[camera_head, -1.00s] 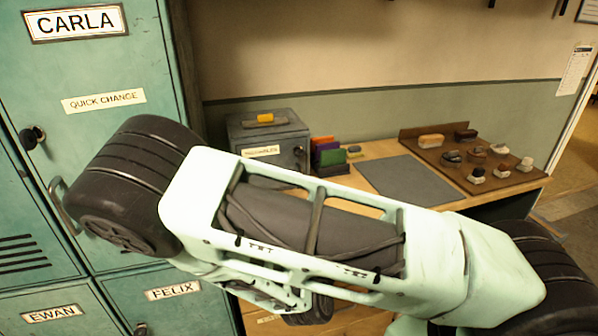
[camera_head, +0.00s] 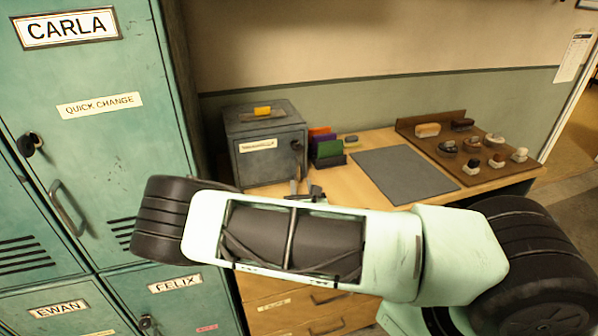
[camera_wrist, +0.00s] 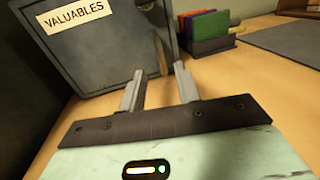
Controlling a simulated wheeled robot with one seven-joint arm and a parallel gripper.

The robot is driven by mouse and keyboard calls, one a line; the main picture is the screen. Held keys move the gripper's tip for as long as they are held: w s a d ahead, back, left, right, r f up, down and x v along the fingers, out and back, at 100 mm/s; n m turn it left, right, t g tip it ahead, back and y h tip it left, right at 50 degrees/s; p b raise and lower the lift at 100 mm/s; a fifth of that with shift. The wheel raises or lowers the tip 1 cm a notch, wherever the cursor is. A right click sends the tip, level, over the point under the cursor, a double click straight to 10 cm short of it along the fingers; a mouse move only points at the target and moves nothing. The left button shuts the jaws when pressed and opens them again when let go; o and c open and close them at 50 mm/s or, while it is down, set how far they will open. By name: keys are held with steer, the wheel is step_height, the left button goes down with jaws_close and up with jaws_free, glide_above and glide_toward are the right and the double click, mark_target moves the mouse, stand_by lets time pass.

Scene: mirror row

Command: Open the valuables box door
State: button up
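The valuables box (camera_head: 262,165) is a dark grey metal box on the desk, and its door looks shut. Its front carries a VALUABLES label (camera_wrist: 75,22). A small dark handle (camera_head: 297,145) sits near the right edge of the door; its upper part also shows at the top of the wrist view (camera_wrist: 146,4). My gripper (camera_wrist: 158,82) is open, with two grey fingers apart and pointing at the right edge of the box front. Nothing is visibly held. In the head view my gripper (camera_head: 302,188) is low in front of the box, partly hidden by my arm.
Coloured upright folders (camera_head: 326,149) stand in a holder just right of the box. A grey mat (camera_head: 405,175) and a brown tray (camera_head: 425,144) of brushes and other small items lie further right. Green lockers (camera_head: 90,150) stand close on the left. Drawers are below the desk.

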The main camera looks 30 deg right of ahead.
mark_target(298, 171)
steer(key=p+x, duration=0.1)
steer(key=x, duration=0.5)
steer(key=shift+w+d, duration=0.1)
steer(key=shift+w, duration=0.15)
jaws_close()
